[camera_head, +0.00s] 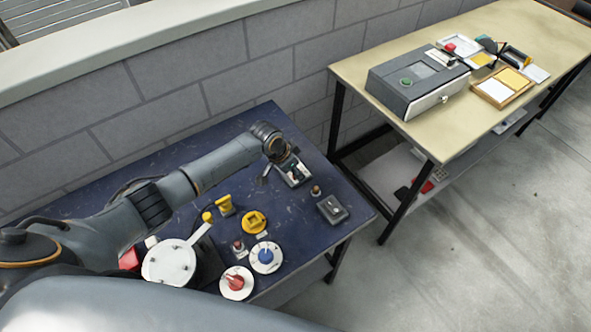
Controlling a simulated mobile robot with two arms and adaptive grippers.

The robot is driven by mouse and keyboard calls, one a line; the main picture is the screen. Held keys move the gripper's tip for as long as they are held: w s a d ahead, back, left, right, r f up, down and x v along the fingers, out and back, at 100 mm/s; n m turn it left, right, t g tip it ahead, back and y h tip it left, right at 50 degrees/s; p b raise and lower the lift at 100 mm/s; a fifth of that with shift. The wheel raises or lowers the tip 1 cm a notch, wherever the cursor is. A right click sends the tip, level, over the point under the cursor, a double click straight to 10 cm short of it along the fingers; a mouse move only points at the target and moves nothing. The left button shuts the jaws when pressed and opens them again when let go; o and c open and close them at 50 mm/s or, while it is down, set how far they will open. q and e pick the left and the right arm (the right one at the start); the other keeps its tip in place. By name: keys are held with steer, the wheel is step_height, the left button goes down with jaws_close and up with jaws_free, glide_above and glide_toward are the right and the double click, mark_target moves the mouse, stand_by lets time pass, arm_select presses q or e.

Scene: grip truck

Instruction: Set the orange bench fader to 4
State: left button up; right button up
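My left arm reaches in from the left over the dark blue bench (312,232). My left gripper (278,178) points down at the bench's far right part. It is over or beside a small grey device (298,180), which it partly covers. I cannot make out an orange fader; this device may be it, but its slider and scale are too small and hidden to read. I cannot tell whether the gripper is open or touches anything. My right gripper is not in view.
The bench also holds a blue knob (266,256), a red knob (235,283), a yellow knob (253,222), a small post (316,191) and a dark grey box (332,209). A beige table (450,143) stands to the right. A block wall (230,85) runs behind.

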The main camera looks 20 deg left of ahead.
arm_select(q)
jaws_close()
steer(key=shift+w+a+f+b, duration=0.1)
steer(key=shift+w+a+b, duration=0.1)
steer(key=shift+a+b, duration=0.1)
steer(key=w+a+b, duration=0.1)
steer(key=a, duration=0.1)
steer(key=w+a+b, duration=0.3)
steer(key=a, duration=0.1)
steer(key=shift+w+b, duration=0.3)
steer(key=shift+w, duration=0.05)
steer(key=shift+a, duration=0.1)
steer(key=shift+r, duration=0.25)
